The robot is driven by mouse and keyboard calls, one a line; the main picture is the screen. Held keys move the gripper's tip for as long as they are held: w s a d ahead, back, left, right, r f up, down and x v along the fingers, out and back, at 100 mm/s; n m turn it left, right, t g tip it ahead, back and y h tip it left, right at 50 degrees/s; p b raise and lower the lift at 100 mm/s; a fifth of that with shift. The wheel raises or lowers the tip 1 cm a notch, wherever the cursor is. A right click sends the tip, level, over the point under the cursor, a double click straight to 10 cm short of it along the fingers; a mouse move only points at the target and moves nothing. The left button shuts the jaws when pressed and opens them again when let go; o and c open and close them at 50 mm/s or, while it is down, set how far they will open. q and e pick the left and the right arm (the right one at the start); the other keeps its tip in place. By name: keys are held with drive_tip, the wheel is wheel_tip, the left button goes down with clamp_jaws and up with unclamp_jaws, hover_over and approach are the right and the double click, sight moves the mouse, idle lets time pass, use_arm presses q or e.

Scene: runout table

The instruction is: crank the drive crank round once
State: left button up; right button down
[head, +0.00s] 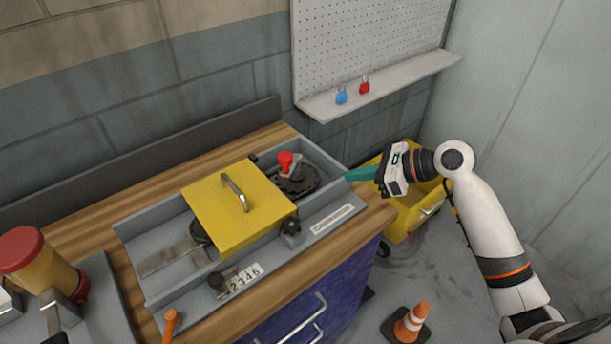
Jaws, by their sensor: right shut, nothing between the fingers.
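A red knob (286,160) stands on a dark round disc (299,182) at the right end of the grey runout table (134,262); it looks like the drive crank. My right gripper (350,175) is shut and empty, its teal fingers pointing left. In the picture it is to the right of the red knob, near the table's right end and apart from the knob. Whether the fingertips touch the table's edge I cannot tell. My left gripper is not in view.
A yellow cover (225,208) with a metal handle sits over the table's middle. A number plate (243,278) and dark knob (291,227) are at the front. A yellow cart (408,217) stands behind my right gripper; a cone (411,322) stands on the floor.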

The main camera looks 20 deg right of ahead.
sight(290, 158)
drive_tip(key=r+p+x, duration=0.1)
drive_tip(key=p+x, duration=0.1)
drive_tip(key=x, duration=1.1)
drive_tip(key=shift+w+a+r, duration=0.2)
drive_tip(key=shift+w+a, duration=0.1)
drive_tip(key=shift+a, duration=0.15)
